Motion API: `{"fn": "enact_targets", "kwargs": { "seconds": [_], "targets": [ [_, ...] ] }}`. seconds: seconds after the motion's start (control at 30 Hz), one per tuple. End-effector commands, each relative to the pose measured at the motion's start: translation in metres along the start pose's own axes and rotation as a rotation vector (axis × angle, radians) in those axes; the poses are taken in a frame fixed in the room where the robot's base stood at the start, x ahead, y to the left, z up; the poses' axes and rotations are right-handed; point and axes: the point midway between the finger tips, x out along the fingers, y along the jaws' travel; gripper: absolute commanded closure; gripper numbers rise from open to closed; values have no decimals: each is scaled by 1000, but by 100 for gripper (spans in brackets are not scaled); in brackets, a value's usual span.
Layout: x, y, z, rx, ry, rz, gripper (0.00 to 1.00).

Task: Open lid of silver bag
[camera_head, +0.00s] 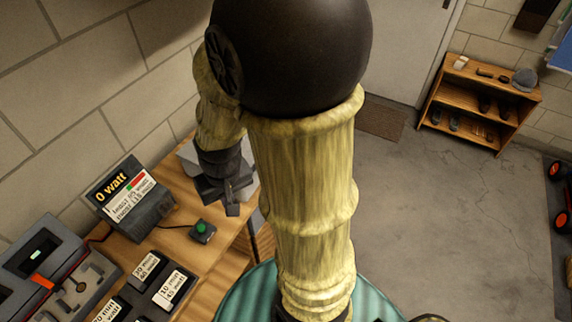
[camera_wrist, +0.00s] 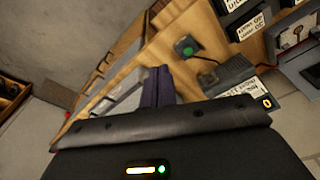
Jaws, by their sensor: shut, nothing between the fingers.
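A grey, silvery case (camera_head: 188,153), likely the silver bag, sits at the far right end of the wooden bench. My arm and gripper hide most of it in the head view. In the wrist view, the grey case (camera_wrist: 118,104) lies left of the fingers, and its lid state cannot be made out. My gripper (camera_head: 232,207) points down over the bench end, close to the case. In the wrist view the gripper's (camera_wrist: 158,72) fingers are together with nothing between them. Whether they touch the case is unclear.
On the wooden bench (camera_head: 181,227) are a green button box (camera_head: 202,231), a "0 watt" display (camera_head: 131,199), several labelled black blocks and a grey device (camera_head: 50,262) with an orange lever. A block wall stands behind.

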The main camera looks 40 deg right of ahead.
Motion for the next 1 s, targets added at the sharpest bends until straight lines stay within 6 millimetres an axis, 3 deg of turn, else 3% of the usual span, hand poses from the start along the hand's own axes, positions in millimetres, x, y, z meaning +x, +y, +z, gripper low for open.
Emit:
{"fn": "enact_targets", "kwargs": {
  "seconds": [0.03,0.2,0.5,0.77,0.87,1.0],
  "targets": [
    [22,8,2,66,-55,-10,100],
    [78,26,9,326,-267,-96,100],
    [162,42,9,794,-612,-408,100],
    [215,68,-16,1156,-824,-845,100],
    [231,89,-30,1274,-870,-1055,100],
    [250,131,-48,1410,-895,-1388,100]
  ]
}}
